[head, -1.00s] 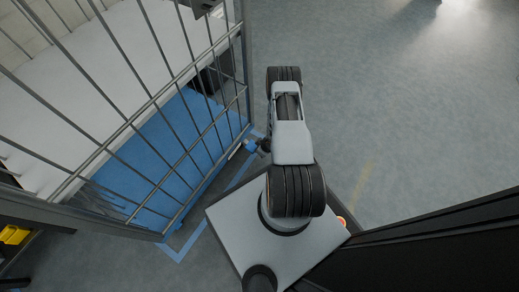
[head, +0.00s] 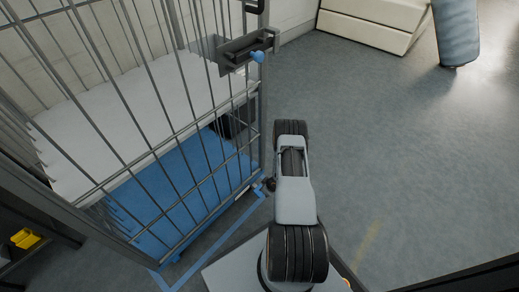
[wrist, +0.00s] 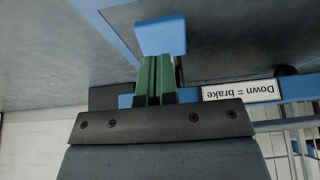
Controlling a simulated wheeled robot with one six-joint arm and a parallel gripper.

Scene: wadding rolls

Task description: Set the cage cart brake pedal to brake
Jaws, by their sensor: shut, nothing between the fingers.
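The cage cart (head: 160,150) stands at the left in the head view, with grey bars and a blue base. In the wrist view, which is upside down, the blue pedal plate (wrist: 160,36) shows right at the tips of my gripper (wrist: 155,58). Its green fingers are shut together with nothing between them. I cannot tell whether the tips touch the pedal or whether it is up or down. A white label (wrist: 240,90) reading "Down = brake" sits on the cart's blue frame beside the fingers. In the head view my arm hides most of the gripper.
A grey latch with a blue knob (head: 257,57) is on the cart's upper corner post. Blue tape (head: 240,212) marks the floor around the cart. White stacked slabs (head: 365,25) and a blue-grey roll (head: 456,32) stand at the back. Floor to the right is clear.

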